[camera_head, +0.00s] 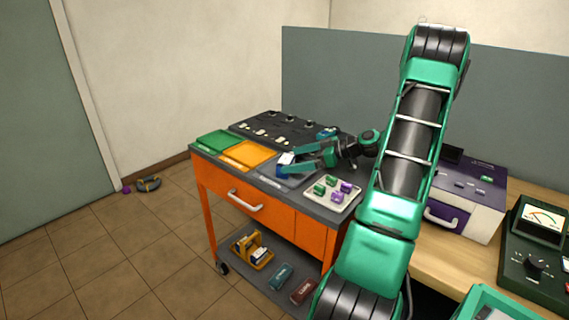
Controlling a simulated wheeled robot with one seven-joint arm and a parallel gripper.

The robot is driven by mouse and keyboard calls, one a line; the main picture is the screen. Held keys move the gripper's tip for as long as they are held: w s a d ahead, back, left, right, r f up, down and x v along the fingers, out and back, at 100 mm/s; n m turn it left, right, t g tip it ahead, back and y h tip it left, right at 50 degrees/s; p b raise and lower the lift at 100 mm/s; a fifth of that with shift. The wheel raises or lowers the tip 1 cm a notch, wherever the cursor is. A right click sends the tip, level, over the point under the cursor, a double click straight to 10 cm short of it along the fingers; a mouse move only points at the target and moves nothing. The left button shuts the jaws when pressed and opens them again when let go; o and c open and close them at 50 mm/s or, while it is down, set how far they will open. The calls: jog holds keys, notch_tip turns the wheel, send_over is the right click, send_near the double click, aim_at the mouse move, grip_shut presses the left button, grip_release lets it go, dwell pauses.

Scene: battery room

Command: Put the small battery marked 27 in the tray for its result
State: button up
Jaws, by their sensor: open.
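My gripper (284,159) is open over the near part of the orange cart's top. A small blue and white block (284,162) is at its fingertips, over or in a grey tray (297,181); I cannot tell whether it touches the fingers. A green tray (217,139) and an orange-yellow tray (250,154) lie in a row to the left of the grey one. Their labels are too small to read. A white tray (335,206) to the right holds several small green and purple batteries. No marking 27 is legible on any piece.
A dark rack (275,125) with small pieces lies behind the trays. A purple and white case (468,199) and a meter (540,225) stand on the wooden bench at right. The cart's lower shelf holds a yellow carrier (252,252) and two blocks. The floor at left is mostly clear.

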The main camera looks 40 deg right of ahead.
jog(key=v, duration=0.8)
jog(key=shift+f, duration=0.1)
jog(key=a+g, duration=0.1)
jog(key=a, duration=0.1)
jog(key=a+m+g, duration=0.1)
jog(key=a, duration=0.2)
jog(key=a+f+g, duration=0.1)
jog(key=a+g, duration=0.1)
jog(key=a, duration=0.1)
jog(key=shift+w+a+f+m+h, duration=0.15)
jog(key=shift+w+m+h, duration=0.15)
jog(key=shift+w, duration=0.05)
jog(key=s+a+r+m+g+h, duration=0.1)
jog(key=s+a+m+g+h, duration=0.2)
jog(key=s+a, duration=0.4)
jog(key=s+a+r+m+g+h, duration=0.2)
jog(key=s+a+m, duration=0.6)
jog(key=s, duration=0.8)
jog(key=g, duration=0.2)
jog(key=shift+s+a+r+g+h, duration=0.2)
jog(key=shift+s+a+g+h, duration=0.1)
jog(key=shift+s+g+h, duration=0.1)
